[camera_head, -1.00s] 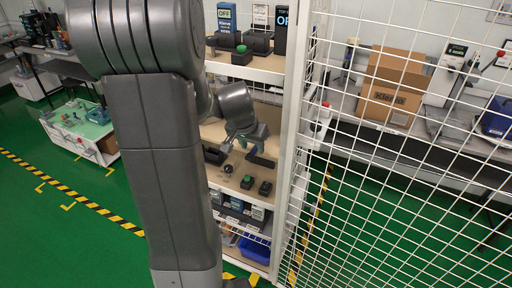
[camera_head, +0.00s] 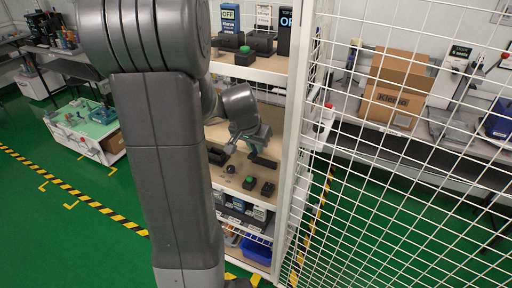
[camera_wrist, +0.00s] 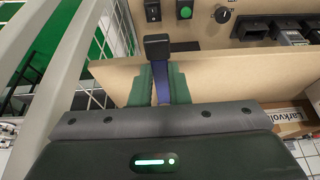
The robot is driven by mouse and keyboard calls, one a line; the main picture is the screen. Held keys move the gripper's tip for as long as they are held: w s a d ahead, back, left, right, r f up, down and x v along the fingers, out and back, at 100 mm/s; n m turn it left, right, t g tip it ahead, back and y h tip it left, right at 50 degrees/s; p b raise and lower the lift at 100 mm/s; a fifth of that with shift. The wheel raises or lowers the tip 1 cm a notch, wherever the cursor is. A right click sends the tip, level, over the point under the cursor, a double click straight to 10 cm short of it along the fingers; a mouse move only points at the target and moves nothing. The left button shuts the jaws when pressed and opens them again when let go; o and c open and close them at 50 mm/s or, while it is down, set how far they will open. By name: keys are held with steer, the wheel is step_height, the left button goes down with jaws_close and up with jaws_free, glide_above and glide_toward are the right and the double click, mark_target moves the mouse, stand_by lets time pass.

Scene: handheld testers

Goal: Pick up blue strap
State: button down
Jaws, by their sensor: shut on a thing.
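The blue strap (camera_wrist: 162,88) is a narrow dark-blue strip between the fingers in the wrist view. A black block (camera_wrist: 158,46) sits at its far end, beyond the fingertips. My gripper (camera_wrist: 160,82) has green fingers closed on the strap from both sides. The lower end of the strap is hidden by the gripper body. In the head view my gripper (camera_head: 249,143) is in front of the shelf, partly behind my own arm. The strap is too small to make out there.
A white shelf post (camera_wrist: 62,85) stands close on the left. White wire mesh (camera_head: 400,180) closes off the right side.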

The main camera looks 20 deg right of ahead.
step_height(320, 180, up, 18)
steer(key=shift+f, duration=0.15)
steer(key=shift+s+f, duration=0.1)
stand_by(0.7)
